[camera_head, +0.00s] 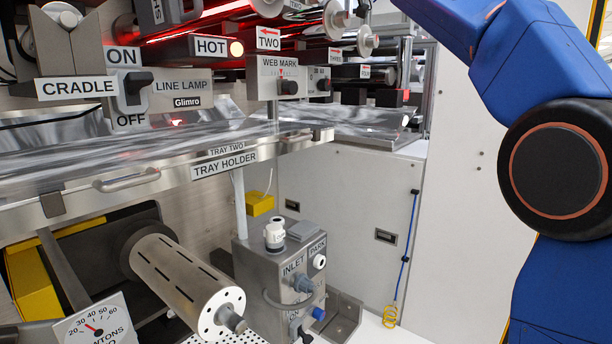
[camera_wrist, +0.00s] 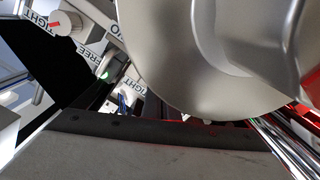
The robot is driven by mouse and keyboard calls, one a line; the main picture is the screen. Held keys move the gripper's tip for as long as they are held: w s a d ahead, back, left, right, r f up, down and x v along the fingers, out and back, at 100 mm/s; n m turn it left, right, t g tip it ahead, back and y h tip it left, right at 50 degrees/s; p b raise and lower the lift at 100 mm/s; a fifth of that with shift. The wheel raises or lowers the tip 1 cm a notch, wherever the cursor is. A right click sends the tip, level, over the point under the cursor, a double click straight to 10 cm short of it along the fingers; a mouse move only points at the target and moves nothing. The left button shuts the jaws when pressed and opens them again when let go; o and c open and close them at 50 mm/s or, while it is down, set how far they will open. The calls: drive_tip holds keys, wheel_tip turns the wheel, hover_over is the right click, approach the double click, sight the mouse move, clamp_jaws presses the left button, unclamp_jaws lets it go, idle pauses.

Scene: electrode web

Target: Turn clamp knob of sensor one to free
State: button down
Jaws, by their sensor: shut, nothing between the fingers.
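In the wrist view a pale round knob (camera_wrist: 67,22) with a red mark shows at the upper left. The red mark lies on its left side, toward a TIGHT label (camera_wrist: 39,14). A FREE label (camera_wrist: 84,54) is below and right of the knob. A second, greyer knob (camera_wrist: 109,64) is partly hidden, with another TIGHT label (camera_wrist: 131,81) below it. No legible sensor number tells which knob belongs to sensor one. I cannot make out my gripper's fingers in either view. In the head view my blue arm reaches out past the top edge.
A large silver rounded body (camera_wrist: 195,65) fills much of the wrist view, close to the camera. A grey surface with a dark edge (camera_wrist: 150,128) lies below it. The head view shows the WEB MARK box (camera_head: 268,88), the tray holder (camera_head: 110,183) and a metal inlet box (camera_head: 262,275).

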drive_tip(key=shift+v, duration=3)
drive_tip(key=shift+f, duration=0.1)
drive_tip(key=a+m, duration=0.6)
drive_tip(key=a, duration=0.1)
drive_tip(key=shift+w+f, duration=0.3)
drive_tip(key=shift+f, duration=0.1)
drive_tip(key=shift+a, duration=0.1)
drive_tip(key=shift+w+d, duration=0.45)
drive_tip(key=shift+w, duration=0.15)
drive_tip(key=shift+w+d+r, duration=0.1)
drive_tip(key=shift+w+d, duration=0.15)
drive_tip(key=shift+w, duration=0.05)
